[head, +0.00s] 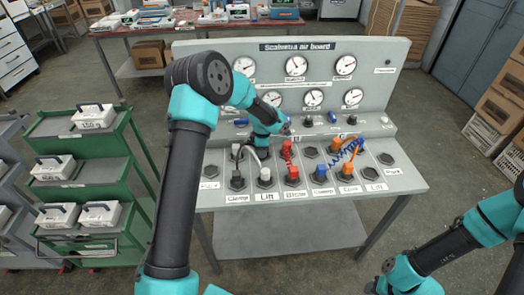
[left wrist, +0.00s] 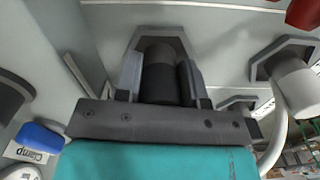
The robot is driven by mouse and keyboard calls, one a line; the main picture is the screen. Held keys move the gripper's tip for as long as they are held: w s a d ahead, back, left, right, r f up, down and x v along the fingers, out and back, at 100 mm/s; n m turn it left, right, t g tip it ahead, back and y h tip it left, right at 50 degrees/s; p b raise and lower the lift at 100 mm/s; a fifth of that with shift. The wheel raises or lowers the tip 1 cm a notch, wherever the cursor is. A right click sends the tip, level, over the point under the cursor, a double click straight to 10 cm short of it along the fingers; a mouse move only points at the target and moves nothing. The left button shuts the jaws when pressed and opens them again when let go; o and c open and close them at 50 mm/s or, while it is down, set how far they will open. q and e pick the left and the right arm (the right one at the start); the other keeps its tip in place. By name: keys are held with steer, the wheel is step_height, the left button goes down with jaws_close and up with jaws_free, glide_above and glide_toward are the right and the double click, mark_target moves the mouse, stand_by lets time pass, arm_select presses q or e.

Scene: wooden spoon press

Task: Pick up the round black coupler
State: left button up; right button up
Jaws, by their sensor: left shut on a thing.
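The round black coupler (left wrist: 162,78) is between the two fingers of my left gripper (left wrist: 160,85) in the left wrist view. A dark hexagonal base (left wrist: 150,35) shows right behind it; I cannot tell whether the coupler still touches that base. In the head view my left gripper (head: 287,130) reaches from the left to the back of the board's deck, close to the upright panel. The coupler is mostly hidden there by my wrist. My right arm enters at the lower right of the head view, and its gripper is not visible.
The board (head: 415,183) carries gauges on its upright panel. A white coupler (left wrist: 296,88) with a white hose stands beside my left gripper. Red (head: 292,172), blue (head: 320,170) and orange (head: 347,165) couplers stand on the deck. A green cart (head: 128,150) is at left.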

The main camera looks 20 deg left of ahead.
arm_select(q)
steer(key=shift+c, duration=1)
step_height(320, 180, up, 10)
steer(key=shift+r, duration=0.1)
steer(key=m, duration=0.1)
steer(key=d+m, duration=0.1)
steer(key=shift+s+d+m, duration=0.2)
steer(key=shift+s+m, duration=0.15)
steer(key=shift+m, duration=0.05)
steer(key=s+d+r+m, duration=0.1)
steer(key=s+d+m, duration=0.2)
steer(key=m, duration=0.8)
steer(key=s+d+m, duration=0.3)
steer(key=d+m, duration=0.3)
steer(key=m, duration=0.5)
steer(key=shift+s+r+m, duration=0.2)
steer(key=shift+r+m, duration=0.1)
steer(key=shift+r, duration=0.1)
